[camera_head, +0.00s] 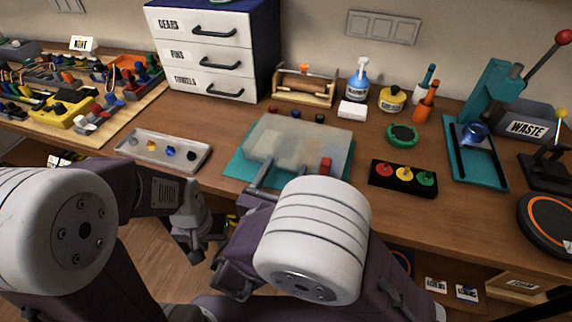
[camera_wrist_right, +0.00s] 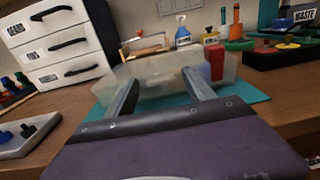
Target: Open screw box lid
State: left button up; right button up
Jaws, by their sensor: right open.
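The screw box (camera_head: 305,142) is a low, translucent, frosted box on a teal mat (camera_head: 234,166) in the middle of the table. Its lid looks shut, and its contents are blurred. A red block or tab (camera_head: 326,165) is at its front right corner; it also shows in the right wrist view (camera_wrist_right: 214,64). My right gripper (camera_head: 268,176) is at the box's front side. In the right wrist view its two fingers (camera_wrist_right: 160,92) are apart, pointing at the box, with nothing clearly between them. My left gripper (camera_head: 200,240) hangs low in front of the table, away from the box.
A grey tray (camera_head: 146,160) with small coloured knobs lies left of the mat. A black stand (camera_head: 402,189) with red, yellow and green buttons is to the right. A drawer cabinet (camera_head: 207,50) stands behind left, a teal press (camera_head: 490,95) at right.

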grip_shut()
jog(key=shift+r, duration=0.1)
